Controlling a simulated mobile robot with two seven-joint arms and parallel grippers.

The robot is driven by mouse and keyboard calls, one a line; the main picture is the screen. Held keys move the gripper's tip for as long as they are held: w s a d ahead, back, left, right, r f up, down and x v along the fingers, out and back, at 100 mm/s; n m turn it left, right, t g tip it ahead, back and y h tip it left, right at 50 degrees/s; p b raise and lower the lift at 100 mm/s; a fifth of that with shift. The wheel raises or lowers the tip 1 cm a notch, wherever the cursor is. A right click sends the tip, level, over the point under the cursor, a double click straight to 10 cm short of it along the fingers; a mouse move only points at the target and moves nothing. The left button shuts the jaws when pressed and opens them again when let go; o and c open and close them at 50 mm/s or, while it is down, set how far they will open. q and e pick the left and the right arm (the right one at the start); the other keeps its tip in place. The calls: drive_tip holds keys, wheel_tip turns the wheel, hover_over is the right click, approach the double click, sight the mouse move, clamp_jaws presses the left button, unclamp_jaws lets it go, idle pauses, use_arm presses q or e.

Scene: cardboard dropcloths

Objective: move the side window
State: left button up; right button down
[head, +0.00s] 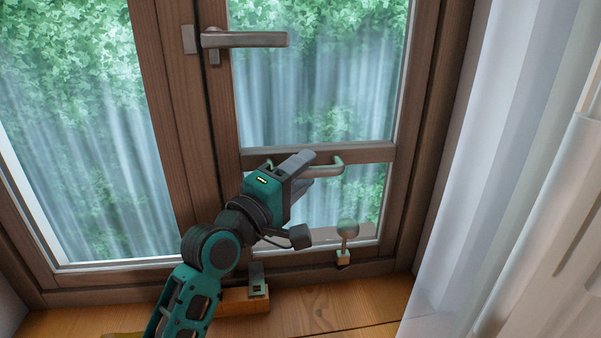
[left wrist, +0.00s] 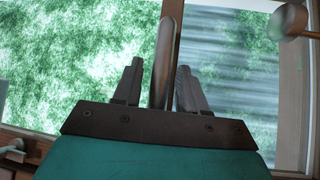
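The side window (head: 315,90) is a brown wood-framed pane with a crossbar low down. In the head view it looks closed in its frame, though I cannot be sure. A pale metal pull handle (head: 328,168) sits on the crossbar. My left gripper (head: 307,170) is at this handle and hides part of it. In the left wrist view, the handle bar (left wrist: 164,50) runs between the two fingers of my left gripper (left wrist: 159,68). A gap shows between the fingers and the bar, so the fingers are open around it. My right gripper is not in view.
A lever handle (head: 245,40) is higher up on the window's left stile. A wooden sill (head: 340,305) runs below. A white curtain (head: 480,170) hangs at the right.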

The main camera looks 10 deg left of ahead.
use_arm(q)
clamp_jaws()
drive_tip(key=shift+f, duration=0.1)
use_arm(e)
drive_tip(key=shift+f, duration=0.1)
